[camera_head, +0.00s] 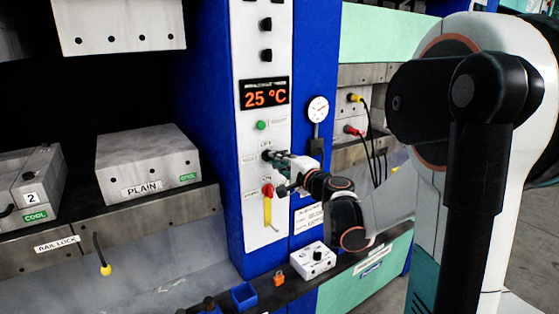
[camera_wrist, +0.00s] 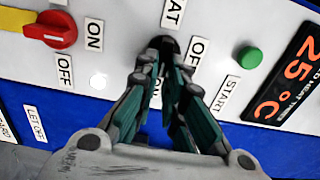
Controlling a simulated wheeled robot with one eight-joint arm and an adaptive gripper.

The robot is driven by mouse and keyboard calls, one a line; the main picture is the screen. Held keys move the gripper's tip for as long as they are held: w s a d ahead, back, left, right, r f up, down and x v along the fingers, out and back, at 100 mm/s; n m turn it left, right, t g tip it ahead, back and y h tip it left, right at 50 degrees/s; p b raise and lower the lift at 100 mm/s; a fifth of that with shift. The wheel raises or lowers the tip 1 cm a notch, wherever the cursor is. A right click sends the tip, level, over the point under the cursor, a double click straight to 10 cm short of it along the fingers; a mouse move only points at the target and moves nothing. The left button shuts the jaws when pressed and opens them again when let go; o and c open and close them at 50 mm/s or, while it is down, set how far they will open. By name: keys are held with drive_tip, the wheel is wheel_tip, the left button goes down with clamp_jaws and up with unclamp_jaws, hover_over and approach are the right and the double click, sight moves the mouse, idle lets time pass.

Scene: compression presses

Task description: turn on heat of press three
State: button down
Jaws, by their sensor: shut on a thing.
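The heat selector knob (camera_wrist: 164,43) is small and black, on the white control panel (camera_head: 264,50) of the blue column. In the wrist view it sits between my gripper's (camera_wrist: 165,56) fingertips, under a label cut to "AT". An "OF" label is to its right; a label below is partly covered by the fingers. My gripper (camera_head: 277,160) is shut on the knob, and the fingers hide most of it, so its pointer direction cannot be read. The display (camera_head: 264,94) reads 25 °C. No press number shows on this panel.
A green start button (camera_wrist: 250,57) lies close right of the knob in the wrist view. A red rotary switch (camera_wrist: 50,29) is at left, with a yellow handle (camera_head: 267,209) below it in the head view. A white box (camera_head: 312,261) stands on the ledge below.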

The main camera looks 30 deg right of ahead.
idle(0.5)
drive_tip(key=c, duration=1.7)
unclamp_jaws()
drive_tip(key=shift+s, duration=0.1)
drive_tip(key=s, duration=1.1)
drive_tip(key=shift+s+d, duration=0.25)
drive_tip(key=shift+s, duration=0.15)
